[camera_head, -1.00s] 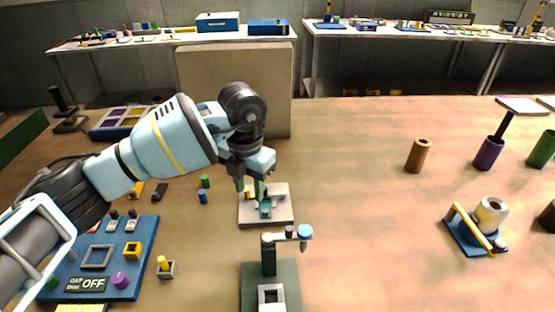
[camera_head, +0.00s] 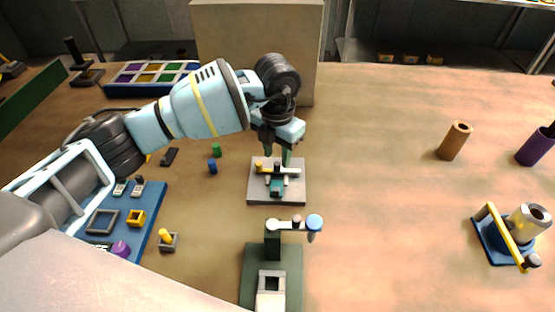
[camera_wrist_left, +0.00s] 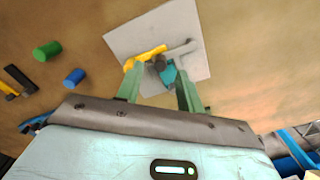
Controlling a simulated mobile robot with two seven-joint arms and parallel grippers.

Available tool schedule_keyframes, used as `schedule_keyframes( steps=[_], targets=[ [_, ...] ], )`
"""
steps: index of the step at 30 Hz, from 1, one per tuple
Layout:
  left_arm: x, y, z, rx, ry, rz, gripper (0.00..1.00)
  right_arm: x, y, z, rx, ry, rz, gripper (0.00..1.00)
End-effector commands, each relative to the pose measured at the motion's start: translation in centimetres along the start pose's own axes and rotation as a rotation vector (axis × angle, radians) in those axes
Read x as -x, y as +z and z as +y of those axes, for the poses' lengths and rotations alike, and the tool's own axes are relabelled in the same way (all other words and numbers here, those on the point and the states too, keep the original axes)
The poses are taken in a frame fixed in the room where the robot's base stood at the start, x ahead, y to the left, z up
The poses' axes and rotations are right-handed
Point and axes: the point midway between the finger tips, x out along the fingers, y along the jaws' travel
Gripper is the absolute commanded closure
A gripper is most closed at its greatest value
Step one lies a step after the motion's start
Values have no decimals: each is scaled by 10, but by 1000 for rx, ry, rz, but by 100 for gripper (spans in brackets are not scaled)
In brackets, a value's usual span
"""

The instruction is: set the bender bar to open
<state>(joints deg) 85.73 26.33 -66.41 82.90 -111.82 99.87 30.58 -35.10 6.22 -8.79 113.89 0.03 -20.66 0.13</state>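A small fixture on a light grey plate (camera_head: 256,196) stands mid-table. In the left wrist view its plate (camera_wrist_left: 125,42) carries a yellow piece (camera_wrist_left: 146,56), a dark round post (camera_wrist_left: 158,63), a pale grey bar (camera_wrist_left: 182,48) and a teal block (camera_wrist_left: 168,76). I take this for the bender, but cannot tell its bar's setting. My left gripper (camera_head: 277,156) is over the far part of the plate, fingers pointing down. In the left wrist view its green fingers (camera_wrist_left: 155,75) are apart, with the fixture's parts beyond them. Contact is not clear. My right gripper is not in view.
A dark green stand with a blue-ended arm (camera_head: 314,222) is just in front of the plate. Green (camera_head: 216,149) and blue (camera_head: 212,167) cylinders lie left. A blue-based fixture with a yellow bar (camera_head: 508,236) stands right. The table between is mostly clear.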

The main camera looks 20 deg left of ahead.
Motion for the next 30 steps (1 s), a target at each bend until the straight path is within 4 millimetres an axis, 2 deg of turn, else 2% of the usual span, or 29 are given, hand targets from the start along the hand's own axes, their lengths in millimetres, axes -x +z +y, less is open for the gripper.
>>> schedule_keyframes(
  steps=[6,17,19,26,30],
  targets=[
    [-25,0,0,0,0,1,63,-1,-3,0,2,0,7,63],
    [-31,0,0,-1,0,-1,63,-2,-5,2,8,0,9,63],
    [-31,0,0,-1,0,-1,68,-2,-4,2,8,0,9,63],
    [-31,0,0,-1,0,-1,98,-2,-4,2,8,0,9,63],
    [-31,0,0,-1,0,-1,100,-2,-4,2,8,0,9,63]
  ],
)
